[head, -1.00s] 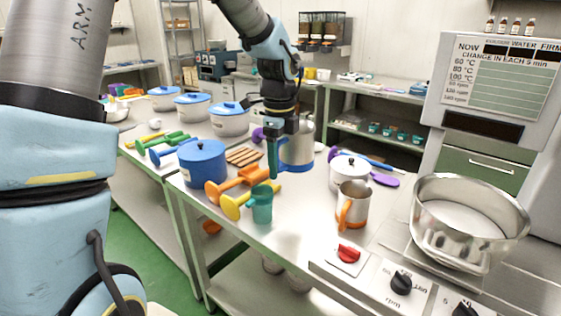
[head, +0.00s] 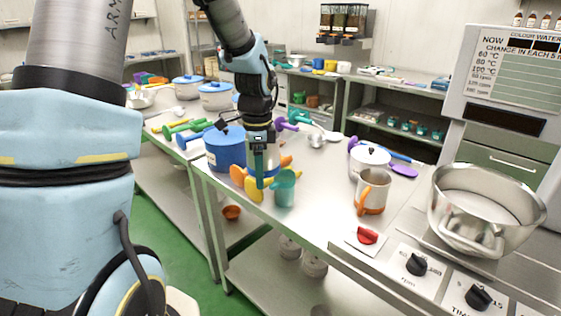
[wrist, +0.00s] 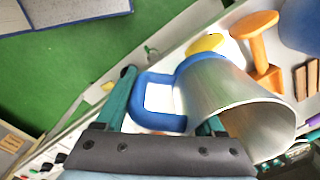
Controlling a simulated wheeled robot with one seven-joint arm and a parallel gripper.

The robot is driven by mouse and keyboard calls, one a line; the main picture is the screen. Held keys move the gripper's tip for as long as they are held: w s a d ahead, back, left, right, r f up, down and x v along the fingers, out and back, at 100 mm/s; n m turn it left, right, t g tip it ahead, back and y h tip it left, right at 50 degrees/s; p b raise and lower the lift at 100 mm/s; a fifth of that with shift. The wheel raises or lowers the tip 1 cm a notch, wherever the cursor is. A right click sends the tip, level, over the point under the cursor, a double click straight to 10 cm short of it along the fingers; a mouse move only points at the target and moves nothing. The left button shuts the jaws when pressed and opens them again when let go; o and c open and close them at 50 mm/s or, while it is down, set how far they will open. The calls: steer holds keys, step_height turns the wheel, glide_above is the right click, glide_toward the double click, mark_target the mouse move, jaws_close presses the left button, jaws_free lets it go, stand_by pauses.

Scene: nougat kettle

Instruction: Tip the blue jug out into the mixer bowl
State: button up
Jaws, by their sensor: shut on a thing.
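The blue jug, a steel jug with a blue handle (wrist: 150,102), shows in the wrist view with its wide mouth turned toward the camera. My gripper (wrist: 166,112) is shut on it at the handle side; the exact contact is partly hidden. The mixer bowl, a large shiny steel bowl (head: 452,205), sits on the machine at the right, well apart from my gripper. I cannot see what the jug contains.
An orange-handled steel jug (head: 373,188) and a white lidded pot (head: 370,160) stand toward the bowl. Knobs (head: 416,264) line the machine front.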

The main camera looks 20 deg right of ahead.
steer(key=w+a+f+n, duration=0.2)
steer(key=a+f+n, duration=0.2)
steer(key=a+n, duration=0.3)
steer(key=w+a+f+n, duration=0.3)
steer(key=a+n, duration=0.3)
steer(key=a, duration=0.3)
steer(key=w+a+f+n, duration=0.3)
steer(key=a+f+n, duration=0.3)
steer(key=a+n, duration=0.1)
steer(key=shift+a+n, duration=0.3)
steer(key=shift+a, duration=0.45)
steer(key=shift+r, duration=0.1)
